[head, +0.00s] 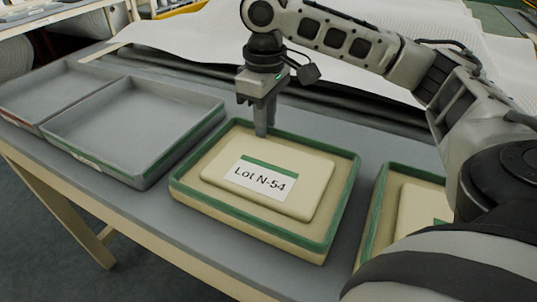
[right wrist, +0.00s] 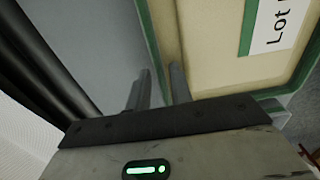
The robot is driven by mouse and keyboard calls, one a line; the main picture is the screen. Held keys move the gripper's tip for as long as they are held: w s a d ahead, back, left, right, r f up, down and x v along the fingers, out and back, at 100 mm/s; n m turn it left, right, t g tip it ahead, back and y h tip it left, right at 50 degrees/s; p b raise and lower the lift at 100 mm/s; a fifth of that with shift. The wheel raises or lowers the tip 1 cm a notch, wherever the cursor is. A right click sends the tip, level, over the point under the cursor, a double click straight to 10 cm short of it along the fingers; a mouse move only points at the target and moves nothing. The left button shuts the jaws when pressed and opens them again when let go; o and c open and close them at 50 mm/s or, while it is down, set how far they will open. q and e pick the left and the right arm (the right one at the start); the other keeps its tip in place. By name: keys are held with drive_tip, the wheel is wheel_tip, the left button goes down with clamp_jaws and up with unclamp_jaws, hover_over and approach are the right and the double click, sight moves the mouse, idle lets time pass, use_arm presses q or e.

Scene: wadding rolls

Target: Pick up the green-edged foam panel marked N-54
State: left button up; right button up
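The green-edged foam panel marked Lot N-54 (head: 327,229) lies flat on the table in the head view. It is a beige, tray-like slab with a green rim and a white label (head: 262,180). My right gripper (head: 261,130) points down at its far edge. Actual contact is hard to see. The panel seems to rest on the table. My left gripper is not in view.
A second green-edged panel (head: 373,213) lies to the right, its label mostly hidden by my right arm. White wadding (head: 190,38) lies behind dark rollers at the back.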

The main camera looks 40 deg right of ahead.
clamp_jaws()
drive_tip(key=shift+r, duration=0.15)
